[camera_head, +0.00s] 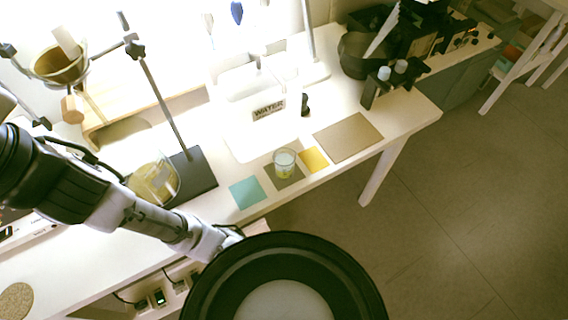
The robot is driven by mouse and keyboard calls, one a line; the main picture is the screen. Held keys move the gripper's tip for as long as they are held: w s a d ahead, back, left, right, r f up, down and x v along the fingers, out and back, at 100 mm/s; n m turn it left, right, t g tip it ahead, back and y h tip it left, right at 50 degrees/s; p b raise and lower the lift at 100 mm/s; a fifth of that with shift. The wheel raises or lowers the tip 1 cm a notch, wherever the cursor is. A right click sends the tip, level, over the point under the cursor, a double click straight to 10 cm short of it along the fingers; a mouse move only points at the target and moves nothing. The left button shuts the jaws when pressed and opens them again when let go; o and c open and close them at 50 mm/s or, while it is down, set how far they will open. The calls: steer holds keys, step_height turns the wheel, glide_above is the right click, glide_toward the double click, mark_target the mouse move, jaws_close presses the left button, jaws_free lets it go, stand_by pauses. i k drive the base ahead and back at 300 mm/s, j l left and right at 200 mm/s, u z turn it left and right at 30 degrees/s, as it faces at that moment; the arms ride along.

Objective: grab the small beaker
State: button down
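The small beaker (285,164) is clear glass with some pale yellowish content low inside. It stands upright on a grey-brown square near the front edge of the white table. A larger glass beaker (156,186) with yellowish content stands to its left, partly hidden behind my arm. My arm reaches in from the left. The end of my arm, with my gripper (232,234), is below and left of the small beaker, apart from it and around the table's front edge. Its fingers are small and partly hidden by a round black shape, so their opening does not show.
A teal square (246,194) and a yellow square (314,159) lie beside the small beaker. A stand with a dark base (195,176) and rod rises to the left. A sign reading WATER (269,109) is behind. A tan mat (348,137) lies clear at right.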

mark_target(284, 158)
steer(key=k+j+z, duration=0.1)
steer(key=k+z, duration=0.15)
steer(key=z, duration=0.15)
steer(key=k+z, duration=0.25)
steer(key=z, duration=0.2)
steer(key=k+z, duration=0.25)
steer(key=z, duration=0.15)
